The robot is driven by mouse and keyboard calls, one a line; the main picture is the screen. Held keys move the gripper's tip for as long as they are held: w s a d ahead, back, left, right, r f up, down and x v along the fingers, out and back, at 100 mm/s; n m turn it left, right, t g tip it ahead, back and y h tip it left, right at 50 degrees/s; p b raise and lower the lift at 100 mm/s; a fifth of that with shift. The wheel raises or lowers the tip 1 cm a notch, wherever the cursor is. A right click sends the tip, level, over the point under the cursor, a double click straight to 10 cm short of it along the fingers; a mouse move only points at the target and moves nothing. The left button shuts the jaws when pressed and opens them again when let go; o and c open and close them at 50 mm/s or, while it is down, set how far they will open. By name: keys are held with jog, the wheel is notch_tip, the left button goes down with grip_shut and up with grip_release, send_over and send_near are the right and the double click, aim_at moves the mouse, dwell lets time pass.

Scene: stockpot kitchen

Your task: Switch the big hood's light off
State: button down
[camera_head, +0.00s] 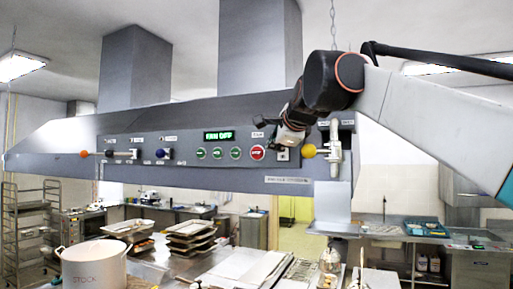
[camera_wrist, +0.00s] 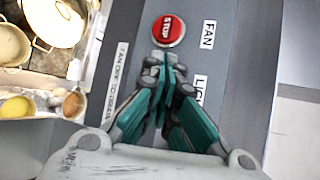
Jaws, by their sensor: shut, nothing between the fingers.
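The big grey hood (camera_head: 200,112) spans the head view, with a control panel along its front. A label starting "LI" (camera_wrist: 200,88) is partly covered by the fingers. The light's switch is not clearly seen; I cannot tell contact.
A yellow-orange knob (camera_head: 308,151) and white valve fitting (camera_head: 335,149) sit right of my gripper. An orange knob (camera_head: 84,154) is at the panel's left. Below stand a white stockpot (camera_head: 92,268) and stacked trays (camera_head: 190,236).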

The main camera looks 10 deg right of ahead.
dwell(0.4)
jog(key=shift+w+d+p, duration=0.25)
jog(key=shift+w+p, duration=0.1)
jog(key=shift+w+d+r, duration=0.1)
jog(key=shift+w+d, duration=0.1)
jog(key=shift+w, duration=0.05)
dwell(0.8)
jog(key=shift+s+a, duration=0.15)
